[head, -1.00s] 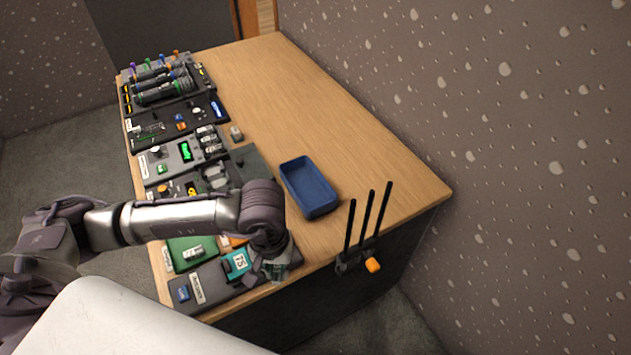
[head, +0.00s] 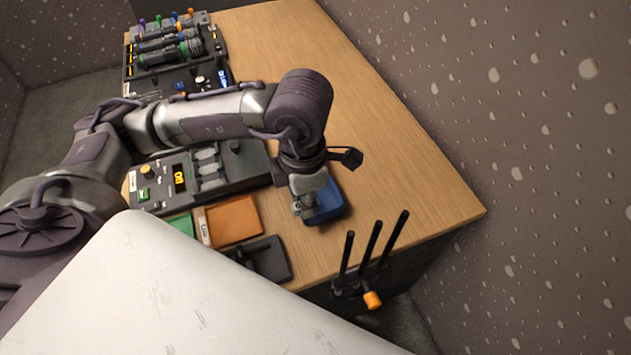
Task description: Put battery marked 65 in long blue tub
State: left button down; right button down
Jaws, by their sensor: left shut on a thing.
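The long blue tub (head: 330,208) stands on the wooden table near its front right part, largely hidden behind my left arm and gripper. My left gripper (head: 305,207) points down over the tub's left side. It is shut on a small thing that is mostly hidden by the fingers. I cannot read a mark on it, so I cannot tell whether it is the battery marked 65. I cannot tell whether the held thing is inside the tub's rim or above it. My right gripper is not in view.
The table's right side is clear.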

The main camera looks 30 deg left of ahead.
pick_arm(q)
jog(key=shift+w+a, duration=0.1)
jog(key=shift+w, duration=0.05)
jog(key=w+a+f, duration=0.1)
jog(key=w+f, duration=0.1)
jog(key=w, duration=0.1)
jog(key=w+a+f, duration=0.2)
jog(key=w, duration=0.1)
jog(key=w+a+f+p, duration=0.1)
jog(key=w+f, duration=0.1)
jog(key=w, duration=0.2)
jog(key=shift+w+a+f, duration=0.1)
jog(key=shift+a+f, duration=0.15)
jog(key=shift+f, duration=0.15)
notch_tip(320, 180, down, 4)
jog(key=shift+r+p, duration=0.15)
jog(key=shift+p, duration=0.2)
jog(key=shift+f, duration=0.25)
jog(key=c, duration=1.1)
grip_release()
jog(key=shift+o, duration=0.2)
